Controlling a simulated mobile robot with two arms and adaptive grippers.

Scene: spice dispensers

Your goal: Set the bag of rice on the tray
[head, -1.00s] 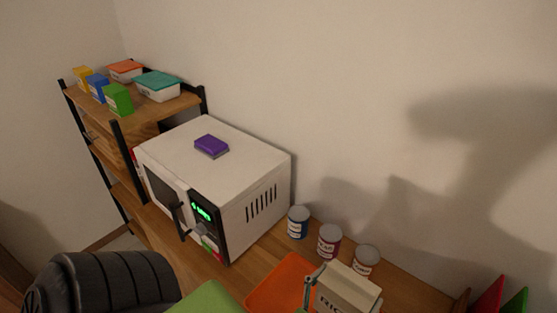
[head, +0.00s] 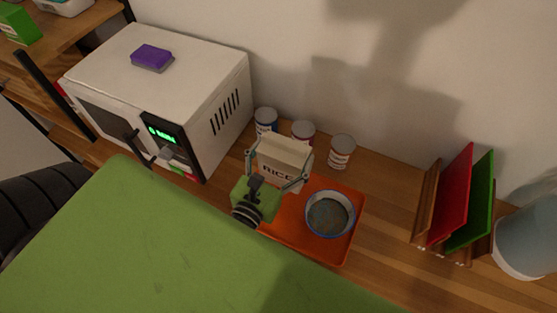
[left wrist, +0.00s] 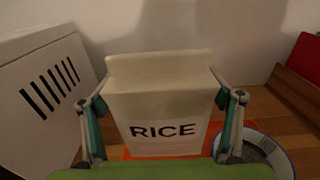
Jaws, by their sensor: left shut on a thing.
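The bag of rice (head: 286,158) is a cream, box-like bag with RICE printed on its front. My left gripper (head: 277,168) is shut on it, one finger at each side. The bag is upright at the back left part of the orange tray (head: 347,246); I cannot tell whether it touches the tray or hangs just above. In the left wrist view the bag (left wrist: 160,100) fills the middle between the fingers. A blue-rimmed bowl (head: 330,214) stands on the tray, right of the bag. My right gripper is not in view.
Several cans, one of them grey-white (head: 341,152), stand behind the tray along the wall. A white microwave (head: 165,85) with a purple sponge (head: 152,57) on top is at left. A wooden rack (head: 427,206) with red and green boards is at right.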

